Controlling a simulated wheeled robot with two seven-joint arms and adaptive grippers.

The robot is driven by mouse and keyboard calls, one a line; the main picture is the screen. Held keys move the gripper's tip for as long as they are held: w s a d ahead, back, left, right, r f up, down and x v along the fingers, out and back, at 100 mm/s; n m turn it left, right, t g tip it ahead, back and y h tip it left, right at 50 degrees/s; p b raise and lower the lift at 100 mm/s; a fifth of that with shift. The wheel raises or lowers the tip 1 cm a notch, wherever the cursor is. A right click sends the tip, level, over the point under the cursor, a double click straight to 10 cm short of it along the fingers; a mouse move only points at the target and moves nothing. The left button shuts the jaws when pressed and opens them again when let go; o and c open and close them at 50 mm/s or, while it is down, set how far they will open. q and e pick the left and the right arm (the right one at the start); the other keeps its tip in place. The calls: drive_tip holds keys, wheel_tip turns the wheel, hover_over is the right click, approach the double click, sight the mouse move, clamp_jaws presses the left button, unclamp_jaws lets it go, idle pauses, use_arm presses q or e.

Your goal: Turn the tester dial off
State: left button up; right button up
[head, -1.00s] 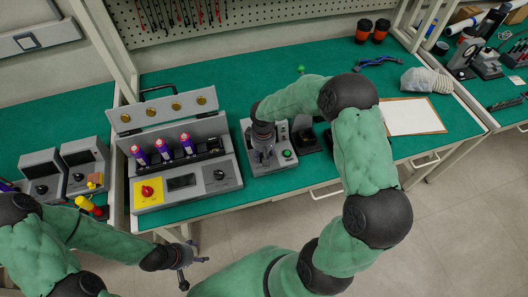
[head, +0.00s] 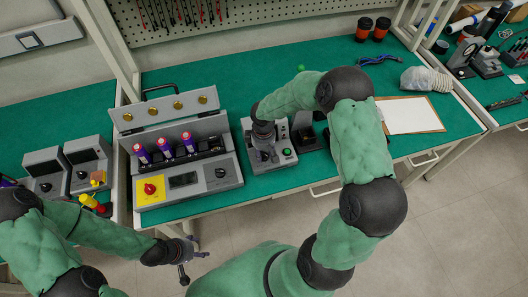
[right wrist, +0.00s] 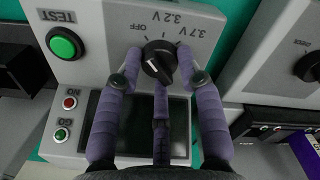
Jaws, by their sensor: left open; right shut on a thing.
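The tester (head: 283,160) is a grey box on the green bench, in the middle of the head view. In the right wrist view its black dial (right wrist: 159,60) sits on the sloped panel (right wrist: 105,45) near the labels OFF, 3.2 V and 3.7 V. My right gripper (right wrist: 160,75) is shut on the dial, with purple fingers on both sides of it. The dial's exact setting is hard to read. In the head view my right gripper (head: 265,142) reaches down onto the tester. My left gripper (head: 190,252) is open and empty, in front of the bench edge.
The tester has a green TEST button (right wrist: 64,43), a red button (right wrist: 70,102) and a green button (right wrist: 61,134). A larger grey unit (head: 222,190) with purple cells (head: 164,146) and a yellow-and-red switch stands close to its left. A clipboard (head: 408,117) lies to the right.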

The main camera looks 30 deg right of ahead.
sight(262, 153)
drive_tip(key=shift+w+a+r, duration=0.1)
drive_tip(key=shift+w+a, duration=0.05)
drive_tip(key=shift+w, duration=0.1)
drive_tip(key=o, duration=1)
drive_tip(key=shift+o, duration=0.5)
drive_tip(key=shift+a, duration=0.15)
drive_tip(key=shift+s+r, duration=0.1)
wheel_tip(262, 153, up, 12)
drive_tip(key=shift+f, duration=0.2)
